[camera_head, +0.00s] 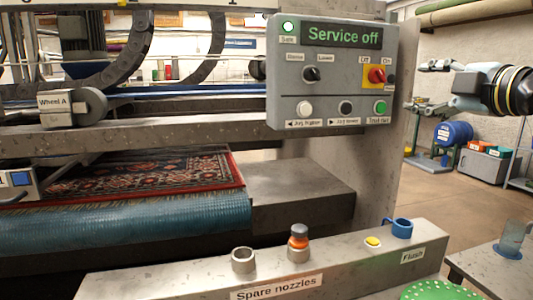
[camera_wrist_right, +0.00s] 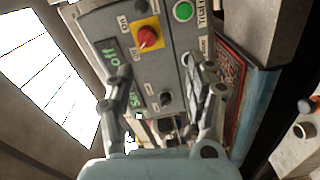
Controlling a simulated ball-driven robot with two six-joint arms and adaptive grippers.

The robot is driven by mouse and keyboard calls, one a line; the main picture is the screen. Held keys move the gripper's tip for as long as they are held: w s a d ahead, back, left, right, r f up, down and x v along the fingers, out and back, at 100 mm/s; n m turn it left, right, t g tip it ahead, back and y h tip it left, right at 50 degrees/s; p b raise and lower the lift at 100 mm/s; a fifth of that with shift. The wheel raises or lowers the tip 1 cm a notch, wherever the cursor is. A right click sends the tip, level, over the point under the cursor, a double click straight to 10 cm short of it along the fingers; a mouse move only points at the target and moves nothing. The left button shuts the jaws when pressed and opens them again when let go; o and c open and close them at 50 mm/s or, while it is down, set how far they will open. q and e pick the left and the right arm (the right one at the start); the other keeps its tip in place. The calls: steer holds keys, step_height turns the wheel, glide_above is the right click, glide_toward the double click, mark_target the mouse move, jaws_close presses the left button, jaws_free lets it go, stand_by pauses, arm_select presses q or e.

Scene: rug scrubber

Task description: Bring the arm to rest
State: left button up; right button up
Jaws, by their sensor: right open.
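My right gripper (camera_head: 437,65) is at the right of the head view, its fingers pointing left toward the control panel, apart from it and holding nothing. In the right wrist view its two fingers (camera_wrist_right: 160,85) are spread with an empty gap between them. The grey control panel (camera_head: 330,80) has a display reading "Service off", a red knob on a yellow plate, and several buttons. The panel (camera_wrist_right: 170,60) also shows beyond the fingers in the wrist view. My left gripper is not in view.
A patterned rug (camera_head: 150,175) lies on the machine bed by a blue roller (camera_head: 130,225).

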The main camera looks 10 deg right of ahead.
steer(key=s+a+f+m+g+h, duration=0.15)
steer(key=s+f+m+g, duration=0.35)
steer(key=f, duration=0.6)
steer(key=s+a+f+m+g+h, duration=0.1)
steer(key=s+a+f+m, duration=0.2)
steer(key=s+f, duration=0.55)
steer(key=s+a+f+m+g, duration=0.2)
steer(key=s+f+m+g, duration=0.2)
steer(key=s+f, duration=0.5)
steer(key=s+a+f+m+g, duration=0.1)
steer(key=s+f+m+g, duration=0.4)
steer(key=s, duration=0.6)
step_height(320, 180, down, 28)
steer(key=s+d+r, duration=0.1)
steer(key=s+d, duration=0.1)
steer(key=d, duration=0.1)
steer(key=s+f+g, duration=0.1)
steer(key=s+f, duration=1.4)
steer(key=s, duration=0.3)
steer(key=shift+s+d+f+g, duration=0.15)
steer(key=shift+d+f+g, duration=0.15)
steer(key=shift+f, duration=0.1)
